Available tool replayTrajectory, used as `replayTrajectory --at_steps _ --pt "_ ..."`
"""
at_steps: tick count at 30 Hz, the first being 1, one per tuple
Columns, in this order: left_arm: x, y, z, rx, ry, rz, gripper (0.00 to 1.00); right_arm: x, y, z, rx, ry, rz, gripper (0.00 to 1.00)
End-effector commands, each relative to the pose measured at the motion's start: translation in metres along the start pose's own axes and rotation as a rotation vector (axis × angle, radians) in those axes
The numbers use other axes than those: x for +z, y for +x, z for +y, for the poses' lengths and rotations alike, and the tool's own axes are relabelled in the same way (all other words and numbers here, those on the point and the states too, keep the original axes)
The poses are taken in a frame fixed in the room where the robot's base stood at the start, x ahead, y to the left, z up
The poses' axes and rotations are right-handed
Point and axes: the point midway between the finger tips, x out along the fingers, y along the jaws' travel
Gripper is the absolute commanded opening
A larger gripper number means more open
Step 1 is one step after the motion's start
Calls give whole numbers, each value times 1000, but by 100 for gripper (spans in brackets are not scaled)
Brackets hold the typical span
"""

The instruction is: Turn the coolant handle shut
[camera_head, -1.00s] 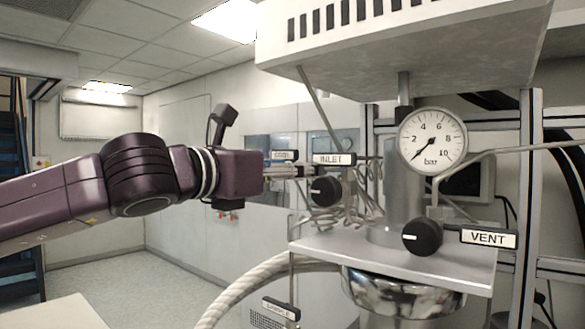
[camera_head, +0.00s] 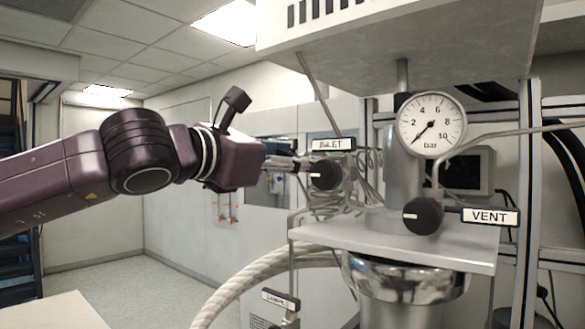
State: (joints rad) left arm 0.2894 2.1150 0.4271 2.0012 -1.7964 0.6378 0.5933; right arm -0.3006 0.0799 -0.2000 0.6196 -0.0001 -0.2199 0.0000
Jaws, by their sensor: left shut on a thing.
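My left gripper (camera_head: 303,165) reaches in from the left at the reactor's left side, just left of the black INLET knob (camera_head: 325,176). The INLET label (camera_head: 333,145) sits just above and right of the fingertips. My right gripper is not in view.
The pressure gauge (camera_head: 431,125), the black VENT knob (camera_head: 423,215) and its VENT label (camera_head: 490,216) are to the right. Thin tubes crowd behind the fingers. A thick pale hose (camera_head: 235,285) curves below, by a SAMPLE label (camera_head: 281,299). Floor at left is clear.

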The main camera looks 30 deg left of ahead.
Motion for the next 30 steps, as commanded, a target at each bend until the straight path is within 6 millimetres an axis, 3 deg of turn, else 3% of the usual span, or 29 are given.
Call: replayTrajectory --at_steps 12,30 --pt "-2 0 -2 1 396 0 21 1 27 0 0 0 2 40" --pt "-2 0 -3 0 945 1 21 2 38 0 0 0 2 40"
